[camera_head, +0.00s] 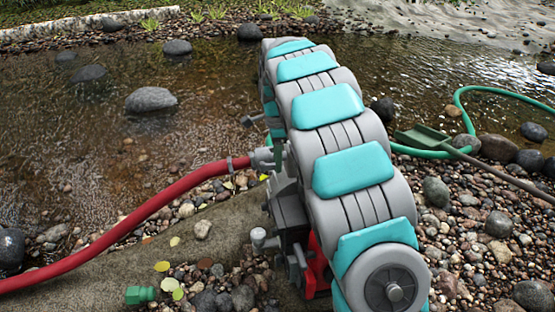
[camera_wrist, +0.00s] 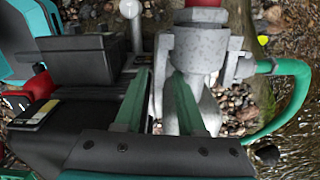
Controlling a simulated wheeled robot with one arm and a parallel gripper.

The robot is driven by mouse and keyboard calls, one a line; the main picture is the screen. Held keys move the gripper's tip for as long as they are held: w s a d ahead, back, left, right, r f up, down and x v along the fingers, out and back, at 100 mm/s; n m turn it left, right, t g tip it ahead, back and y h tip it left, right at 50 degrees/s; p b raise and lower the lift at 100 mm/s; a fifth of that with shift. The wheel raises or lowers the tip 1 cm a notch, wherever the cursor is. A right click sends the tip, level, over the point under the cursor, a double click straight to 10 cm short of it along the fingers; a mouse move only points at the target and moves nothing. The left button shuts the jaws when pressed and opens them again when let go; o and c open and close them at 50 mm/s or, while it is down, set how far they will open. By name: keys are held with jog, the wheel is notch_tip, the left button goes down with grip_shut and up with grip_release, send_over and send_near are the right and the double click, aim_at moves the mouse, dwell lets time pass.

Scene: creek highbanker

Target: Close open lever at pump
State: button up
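The grey metal hose coupling (camera_wrist: 200,48) at the pump shows close up in the wrist view, the red hose (camera_wrist: 208,4) entering at its top. My gripper (camera_wrist: 163,74) has two green fingers, apart, in front of the coupling. I cannot tell whether they touch it. In the head view, my arm partly hides the coupling (camera_head: 263,158) and pump (camera_head: 287,208).
The red hose (camera_head: 130,220) runs left over the bank. A pump knob (camera_head: 258,237) stands near my arm. At right are a green hose (camera_head: 460,105) and a green shovel-like tool (camera_head: 422,137) on pebbles. A green fitting (camera_head: 140,295) lies at lower left. Creek water is behind.

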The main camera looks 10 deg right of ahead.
jog(key=shift+r, duration=0.15)
notch_tip(320, 180, up, 7)
jog(key=shift+w+f+p, duration=0.1)
jog(key=shift+f+p, duration=0.1)
jog(key=shift+p, duration=0.25)
jog(key=shift+r, duration=0.5)
jog(key=shift+s+r, duration=0.1)
jog(key=shift+s, duration=0.15)
jog(key=s+n+g+p, duration=0.1)
jog(key=s+n+p, duration=0.3)
jog(key=s, duration=1.8)
jog(key=s+r+n+p, duration=0.1)
jog(key=s+n+p, duration=0.2)
jog(key=s+n, duration=1.1)
jog(key=s, duration=0.7)
jog(key=shift+s+a+r+n+g+p, duration=0.3)
jog(key=shift+s+a+g+p, duration=0.05)
jog(key=shift+s+g, duration=0.05)
